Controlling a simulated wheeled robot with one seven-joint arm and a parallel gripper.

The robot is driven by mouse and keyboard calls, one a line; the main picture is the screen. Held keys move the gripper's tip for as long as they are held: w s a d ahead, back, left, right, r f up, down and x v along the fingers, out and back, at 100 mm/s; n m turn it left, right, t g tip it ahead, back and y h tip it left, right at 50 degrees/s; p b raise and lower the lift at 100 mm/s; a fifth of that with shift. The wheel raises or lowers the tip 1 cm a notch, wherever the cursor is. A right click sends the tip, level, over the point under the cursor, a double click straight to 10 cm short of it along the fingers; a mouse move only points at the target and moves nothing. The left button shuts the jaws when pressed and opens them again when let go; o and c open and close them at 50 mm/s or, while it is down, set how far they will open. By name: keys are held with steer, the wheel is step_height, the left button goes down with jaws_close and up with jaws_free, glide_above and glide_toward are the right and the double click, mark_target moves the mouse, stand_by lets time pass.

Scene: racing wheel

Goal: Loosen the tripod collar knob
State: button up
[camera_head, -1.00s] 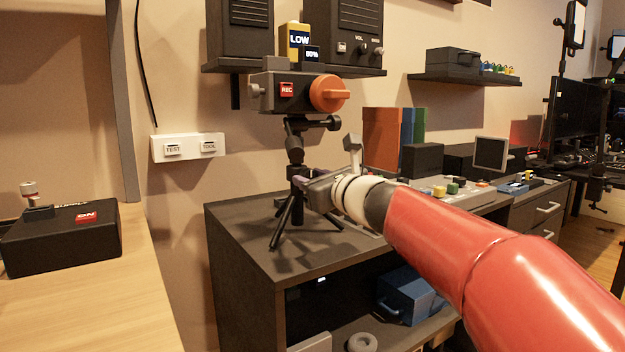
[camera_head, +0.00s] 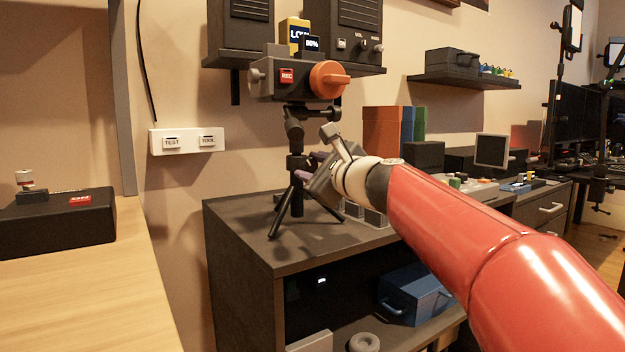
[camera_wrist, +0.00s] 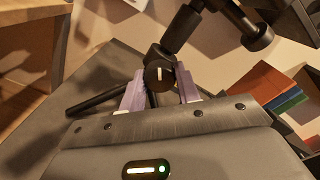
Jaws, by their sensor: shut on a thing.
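The black tripod (camera_head: 295,163) stands upright on the dark cabinet top and carries a camera unit (camera_head: 287,84) with an orange dial. Its round black collar knob (camera_wrist: 159,75) shows in the wrist view, with a white line on its face. My gripper (camera_head: 306,177) reaches the tripod's collar from the right and is rolled at a tilt. In the wrist view, the purple fingers of my gripper (camera_wrist: 160,84) are shut on the collar knob, one on each side. In the head view the knob is hidden by my gripper.
The dark cabinet (camera_head: 240,243) has open shelves with a blue case (camera_head: 412,291). Orange, blue and green binders (camera_head: 383,132) stand behind my arm. A wall panel (camera_head: 187,140) marked TEST and TOOL is left of the tripod. A wooden desk (camera_head: 95,285) is at left.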

steer(key=n+b, duration=0.2)
steer(key=n, duration=0.2)
steer(key=shift+f+n+b, duration=0.15)
steer(key=shift+n+b, duration=0.15)
steer(key=n, duration=0.4)
steer(key=shift+n, duration=0.4)
steer(key=o, duration=1)
steer(key=v, duration=0.7)
steer(key=shift+s+d, duration=0.25)
steer(key=shift+s, duration=0.1)
